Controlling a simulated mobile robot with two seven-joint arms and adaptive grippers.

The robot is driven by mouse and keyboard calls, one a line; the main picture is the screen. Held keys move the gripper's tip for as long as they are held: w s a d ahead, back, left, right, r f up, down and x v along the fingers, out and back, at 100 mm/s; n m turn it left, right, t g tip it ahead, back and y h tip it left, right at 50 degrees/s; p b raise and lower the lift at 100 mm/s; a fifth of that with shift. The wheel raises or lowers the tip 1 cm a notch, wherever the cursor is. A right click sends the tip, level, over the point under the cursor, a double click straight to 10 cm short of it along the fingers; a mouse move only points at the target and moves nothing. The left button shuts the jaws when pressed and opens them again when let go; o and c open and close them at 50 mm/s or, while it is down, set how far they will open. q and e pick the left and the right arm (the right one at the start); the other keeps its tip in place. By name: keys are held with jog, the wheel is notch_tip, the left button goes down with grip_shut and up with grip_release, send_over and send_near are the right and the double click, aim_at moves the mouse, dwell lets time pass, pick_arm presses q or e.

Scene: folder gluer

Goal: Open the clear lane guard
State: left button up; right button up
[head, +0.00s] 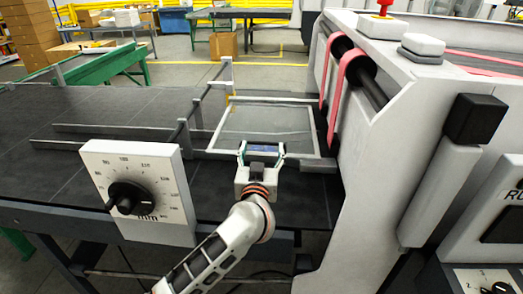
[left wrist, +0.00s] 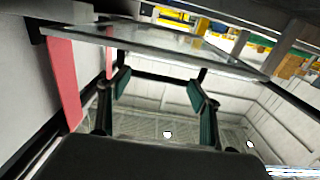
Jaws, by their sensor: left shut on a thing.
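The clear lane guard (head: 265,118) is a see-through panel in a pale frame, over the dark lane beside the machine housing. In the head view it looks close to flat; its exact tilt is hard to tell. My left gripper (head: 262,149) is at the guard's near edge, with its fingers on either side of a small dark handle part there, shut on it. In the left wrist view the panel (left wrist: 165,38) spans the top, and the green-padded fingers (left wrist: 160,82) stand apart with a dark bar between them. My right gripper is not in view.
The white machine housing (head: 392,75) with red belts (head: 341,75) stands close to the guard's right. A white panel with a black dial (head: 128,198) is left of my arm. Dark rails and posts (head: 183,135) stand left of the guard. The lane's left part is mostly clear.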

pick_arm(q)
jog(key=shift+w+a, duration=0.25)
jog(key=shift+w, duration=0.05)
jog(key=r, duration=0.2)
jog(key=w+r, duration=0.1)
jog(key=r, duration=0.4)
jog(key=shift+w+r, duration=0.2)
jog(key=shift+w, duration=0.1)
grip_shut()
jog(key=w+r, duration=0.9)
jog(key=r, duration=0.4)
jog(key=shift+d+r, duration=0.2)
jog(key=shift+r, duration=0.15)
jog(key=o, duration=2.2)
grip_release()
jog(key=shift+w+d, duration=0.1)
jog(key=shift+w, duration=0.05)
jog(key=shift+c, duration=0.2)
jog(key=s, duration=1.2)
jog(key=shift+s, duration=0.15)
